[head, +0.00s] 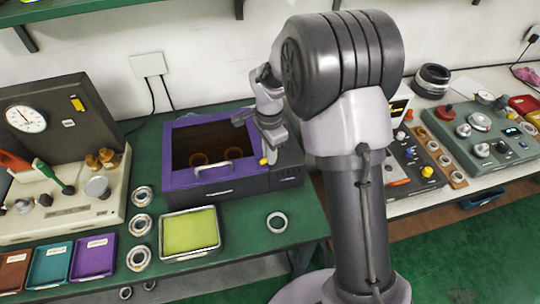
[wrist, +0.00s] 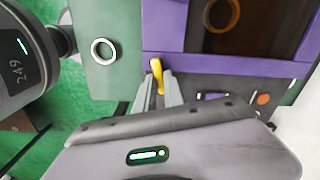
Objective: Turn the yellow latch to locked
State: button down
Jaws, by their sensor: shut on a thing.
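The yellow latch (head: 263,161) sits at the front right corner of the purple-framed lid of a dark box (head: 240,187). In the wrist view the latch (wrist: 156,68) is a short yellow lever, slightly tilted, at the edge of the purple frame (wrist: 180,62). My gripper (wrist: 158,92) has its two grey fingers closed around the lower part of the latch. In the head view my gripper (head: 269,152) reaches down at the right side of the lid, its fingertips small and partly hidden. The latch's locked mark cannot be made out.
Brass-coloured rings (head: 232,153) show through the lid's dark window. A loose steel ring (head: 277,222) and a tray with a yellow-green pad (head: 190,232) lie in front of the box. Instrument panels (head: 480,130) stand right.

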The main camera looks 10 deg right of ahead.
jog(key=shift+w+m+b, duration=0.15)
jog(key=shift+m+b, duration=0.3)
jog(key=shift+m, duration=1.05)
jog(key=c, duration=1.4)
grip_release()
jog(key=shift+c, duration=0.2)
notch_tip(320, 180, up, 18)
jog(key=p, duration=0.5)
jog(key=shift+f+p, duration=0.25)
jog(key=shift+p, duration=0.1)
